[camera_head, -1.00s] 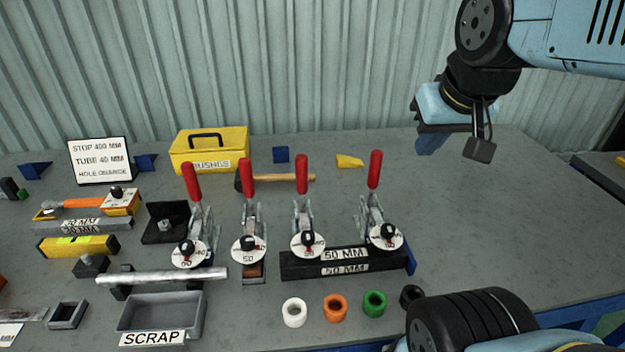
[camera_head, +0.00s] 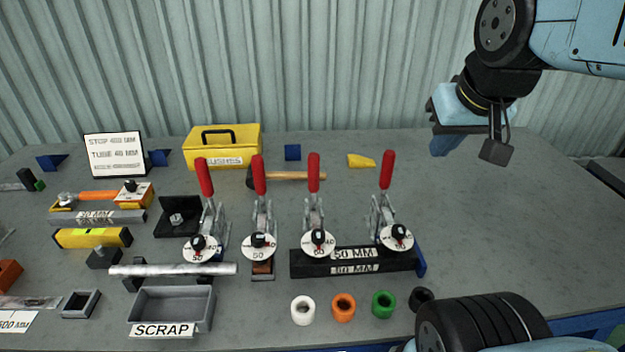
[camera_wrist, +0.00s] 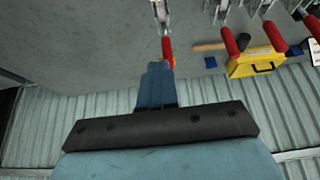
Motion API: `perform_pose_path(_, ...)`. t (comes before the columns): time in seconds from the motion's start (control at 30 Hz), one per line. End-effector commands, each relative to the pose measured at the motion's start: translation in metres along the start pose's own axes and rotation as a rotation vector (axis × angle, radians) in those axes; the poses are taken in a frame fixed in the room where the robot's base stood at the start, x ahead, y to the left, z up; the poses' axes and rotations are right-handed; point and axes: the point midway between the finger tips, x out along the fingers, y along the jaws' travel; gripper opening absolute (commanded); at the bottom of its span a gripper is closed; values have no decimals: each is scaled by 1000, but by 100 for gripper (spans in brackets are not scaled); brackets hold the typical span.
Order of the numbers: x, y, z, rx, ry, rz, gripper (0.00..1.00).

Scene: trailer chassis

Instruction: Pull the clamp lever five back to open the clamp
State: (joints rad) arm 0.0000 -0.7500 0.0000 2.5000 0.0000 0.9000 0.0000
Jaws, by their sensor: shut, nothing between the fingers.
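Four toggle clamps with red levers stand in a row on the bench, all levers upright. From left to right, the levers are the first (camera_head: 204,177), second (camera_head: 259,175), third (camera_head: 313,173) and fourth (camera_head: 387,170). I cannot read which is lever five. My gripper (camera_head: 440,146) is shut and empty, above the bench to the right of the fourth lever and apart from it. In the wrist view, my blue fingers (camera_wrist: 155,84) point up the picture, and one red lever (camera_wrist: 167,47) shows just past their tips.
A black 50 mm bar (camera_head: 340,264) lies by the two right clamps. White (camera_head: 303,310), orange (camera_head: 343,307) and green (camera_head: 383,304) bushes stand in front. A yellow box (camera_head: 225,147), a hammer (camera_head: 290,176) and a yellow wedge (camera_head: 361,161) lie behind.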

Motion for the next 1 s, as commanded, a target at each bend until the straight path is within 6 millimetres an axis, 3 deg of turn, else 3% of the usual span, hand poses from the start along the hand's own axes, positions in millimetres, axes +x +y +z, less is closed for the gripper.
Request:
perform_pose_path(0.17,0,0,0,0,0,0,2)
perform_pose_path(0.33,1,-4,-8,-15,-17,-1,18)
perform_pose_path(0.47,7,-15,-26,-57,-63,-5,31)
perform_pose_path(0.73,30,-54,-76,-175,-189,-23,56)
perform_pose_path(1.0,64,-104,-116,-297,-311,-54,56)
